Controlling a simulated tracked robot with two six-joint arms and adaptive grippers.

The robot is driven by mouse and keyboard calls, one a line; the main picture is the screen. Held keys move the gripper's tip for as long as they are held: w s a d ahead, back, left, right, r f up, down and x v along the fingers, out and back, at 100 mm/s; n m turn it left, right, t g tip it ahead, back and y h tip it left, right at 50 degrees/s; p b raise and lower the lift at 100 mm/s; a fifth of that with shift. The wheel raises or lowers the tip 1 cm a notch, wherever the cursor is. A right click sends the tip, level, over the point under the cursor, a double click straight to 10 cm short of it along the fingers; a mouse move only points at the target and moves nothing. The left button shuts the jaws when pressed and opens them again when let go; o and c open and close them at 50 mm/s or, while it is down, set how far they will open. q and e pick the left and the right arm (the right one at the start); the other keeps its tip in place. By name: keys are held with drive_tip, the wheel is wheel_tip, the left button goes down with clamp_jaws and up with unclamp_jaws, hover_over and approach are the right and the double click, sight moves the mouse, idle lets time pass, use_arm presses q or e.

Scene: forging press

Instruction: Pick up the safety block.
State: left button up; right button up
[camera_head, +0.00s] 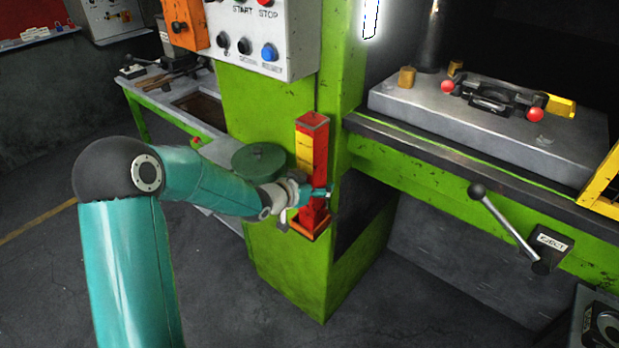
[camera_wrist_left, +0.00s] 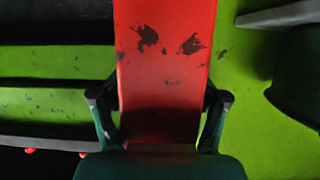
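The safety block (camera_head: 312,145) is a tall red block with a yellow side and worn paint. It stands upright in an orange holder (camera_head: 308,226) on the green press frame. My left gripper (camera_head: 318,195) is at the lower part of the block. In the left wrist view the red face of the block (camera_wrist_left: 167,55) fills the middle, and the left gripper (camera_wrist_left: 160,105) has one finger on each side of it. The fingers are spread wide; whether they touch its sides is hard to tell. My right gripper is in neither view.
A control panel (camera_head: 262,35) hangs above the block. A round dark green part (camera_head: 259,160) sits left of it, near my forearm. To the right are the press bed (camera_head: 410,106) and an eject lever (camera_head: 505,222). A workbench (camera_head: 165,100) stands at the back left.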

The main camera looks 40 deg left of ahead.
use_arm(q)
drive_tip(key=c, duration=0.5)
drive_tip(key=shift+w+r, duration=0.1)
drive_tip(key=shift+r, duration=0.05)
clamp_jaws()
drive_tip(key=shift+r, duration=0.1)
